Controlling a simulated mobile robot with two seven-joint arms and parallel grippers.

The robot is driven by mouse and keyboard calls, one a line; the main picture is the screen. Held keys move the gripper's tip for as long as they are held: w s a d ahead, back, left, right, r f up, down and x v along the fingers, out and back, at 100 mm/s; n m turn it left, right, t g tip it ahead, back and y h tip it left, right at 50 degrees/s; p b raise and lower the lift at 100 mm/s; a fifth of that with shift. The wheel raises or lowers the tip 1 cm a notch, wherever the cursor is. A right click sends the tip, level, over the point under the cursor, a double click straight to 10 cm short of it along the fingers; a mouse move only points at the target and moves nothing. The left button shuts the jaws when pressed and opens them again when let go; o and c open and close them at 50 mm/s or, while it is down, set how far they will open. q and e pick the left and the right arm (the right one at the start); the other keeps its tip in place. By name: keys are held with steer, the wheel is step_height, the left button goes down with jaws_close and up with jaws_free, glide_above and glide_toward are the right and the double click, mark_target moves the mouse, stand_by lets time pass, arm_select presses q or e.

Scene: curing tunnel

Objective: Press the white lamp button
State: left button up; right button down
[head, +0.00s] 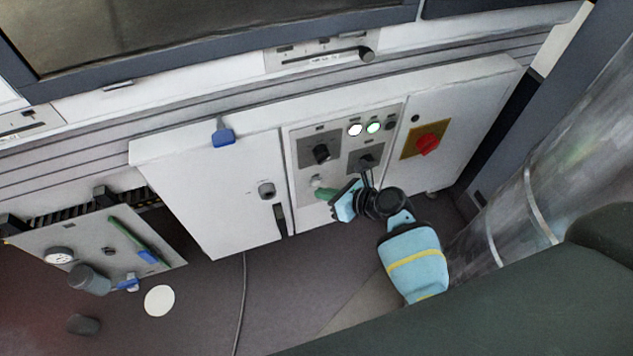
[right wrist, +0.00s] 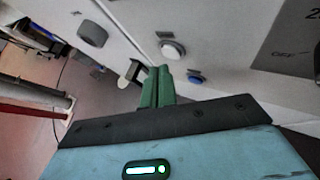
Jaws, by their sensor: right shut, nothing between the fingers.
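A white round button (head: 316,181) sits low on the grey control panel (head: 296,172) in the head view. It also shows in the right wrist view as a white cap in a metal ring (right wrist: 172,49). My right gripper (head: 320,192), with green fingers, is shut and empty, close beside that button. In the right wrist view its closed fingertips (right wrist: 159,70) lie just below the white button in the picture; I cannot tell whether they touch the panel. A blue button (right wrist: 195,77) is right of the fingertips. My left gripper is not in view.
A red switch (head: 427,144) on yellow is to the right. A shiny metal duct (head: 540,190) stands right of my arm.

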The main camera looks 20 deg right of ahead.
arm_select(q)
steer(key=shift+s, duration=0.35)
arm_select(e)
steer(key=shift+w, duration=0.4)
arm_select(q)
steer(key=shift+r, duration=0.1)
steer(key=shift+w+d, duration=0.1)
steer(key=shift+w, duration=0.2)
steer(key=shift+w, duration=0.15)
arm_select(e)
steer(key=shift+w, duration=0.15)
